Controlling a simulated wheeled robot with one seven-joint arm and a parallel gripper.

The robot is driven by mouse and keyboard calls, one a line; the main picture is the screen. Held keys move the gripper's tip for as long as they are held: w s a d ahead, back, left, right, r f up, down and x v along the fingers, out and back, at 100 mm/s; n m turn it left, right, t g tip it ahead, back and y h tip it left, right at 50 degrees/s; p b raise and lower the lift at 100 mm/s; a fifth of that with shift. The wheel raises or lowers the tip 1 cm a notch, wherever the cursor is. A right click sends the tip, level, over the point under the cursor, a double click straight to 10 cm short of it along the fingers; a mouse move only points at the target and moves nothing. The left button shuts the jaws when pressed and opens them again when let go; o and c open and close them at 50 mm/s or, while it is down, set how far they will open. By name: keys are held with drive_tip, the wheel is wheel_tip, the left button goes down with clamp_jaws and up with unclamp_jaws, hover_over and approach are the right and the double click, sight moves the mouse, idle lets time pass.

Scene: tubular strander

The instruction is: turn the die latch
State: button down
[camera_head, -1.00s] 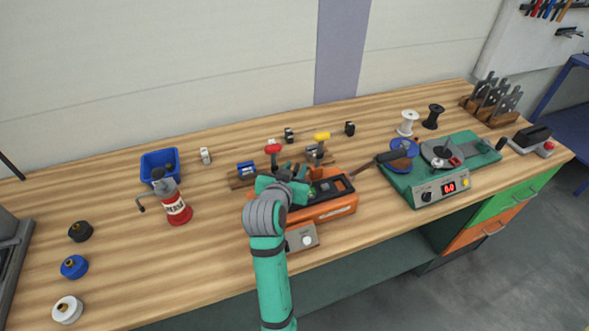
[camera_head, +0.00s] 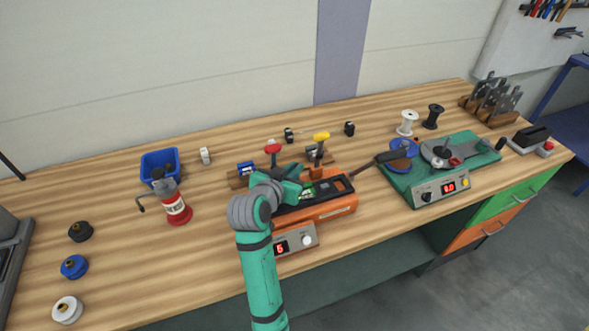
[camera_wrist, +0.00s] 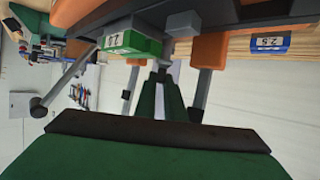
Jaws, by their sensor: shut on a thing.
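My gripper (camera_wrist: 160,82) shows in the wrist view with its green fingers shut on a narrow grey piece, which appears to be the die latch (camera_wrist: 168,49). Above it is a grey block on the orange machine. A green die (camera_wrist: 140,40) with a white label sits beside the latch. In the head view, the orange machine (camera_head: 335,210) stands mid-bench and the green die (camera_head: 307,191) shows in its top. My arm covers the machine's left part, and the latch and fingertips are hidden there.
A blue die (camera_head: 246,168) lies on a wooden rack behind the machine; it also shows in the wrist view (camera_wrist: 270,42). Red-topped and yellow-topped tools (camera_head: 321,137) stand close behind. A control box (camera_head: 297,240) sits in front, and a green turntable unit (camera_head: 440,170) right.

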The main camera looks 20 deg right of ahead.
drive_tip(key=c, duration=1.8)
unclamp_jaws()
drive_tip(key=shift+c, duration=0.2)
drive_tip(key=shift+y, duration=0.3)
